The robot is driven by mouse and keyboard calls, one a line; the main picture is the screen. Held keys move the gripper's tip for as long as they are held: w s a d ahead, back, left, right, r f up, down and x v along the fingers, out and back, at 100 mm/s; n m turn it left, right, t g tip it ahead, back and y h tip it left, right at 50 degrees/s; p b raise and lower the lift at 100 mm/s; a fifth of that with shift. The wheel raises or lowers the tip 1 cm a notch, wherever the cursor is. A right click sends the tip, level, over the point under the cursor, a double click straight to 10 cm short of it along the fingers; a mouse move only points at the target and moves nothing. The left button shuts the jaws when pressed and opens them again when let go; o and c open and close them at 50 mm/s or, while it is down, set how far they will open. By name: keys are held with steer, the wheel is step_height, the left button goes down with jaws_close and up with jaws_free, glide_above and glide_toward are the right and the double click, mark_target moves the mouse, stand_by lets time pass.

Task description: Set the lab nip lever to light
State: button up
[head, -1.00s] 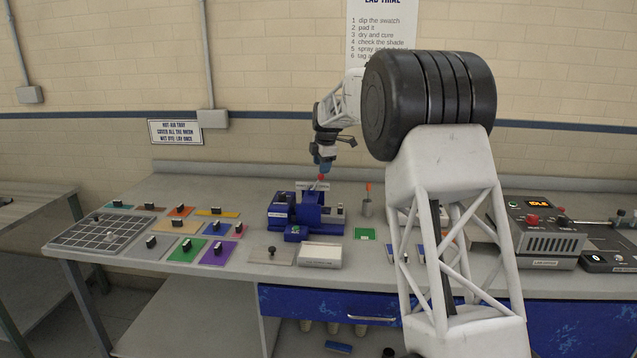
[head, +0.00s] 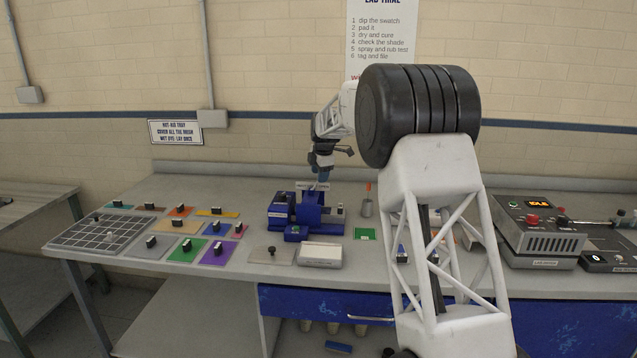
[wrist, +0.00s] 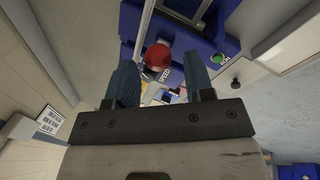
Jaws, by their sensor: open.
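The blue lab nip machine (head: 309,214) stands on the bench, left of my arm in the head view. In the wrist view its blue body (wrist: 206,50) fills the upper middle and right. The lever shows there as a pale rod with a red ball knob (wrist: 158,56). My gripper (wrist: 163,82) is open, its two blue fingers apart with nothing held between them. The knob appears just beyond and between the fingertips; I cannot tell whether it touches them. In the head view my gripper (head: 322,172) is above the machine and hides the knob.
Coloured swatch plates (head: 182,225) and a grid tray (head: 98,233) lie to the left. A white box (head: 321,254) sits in front of the machine. A small cup with a red-tipped stick (head: 367,207) stands to its right. A grey control unit (head: 541,235) is further right.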

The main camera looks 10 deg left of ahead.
steer(key=shift+x, duration=1.95)
steer(key=shift+f, duration=0.1)
jaws_close()
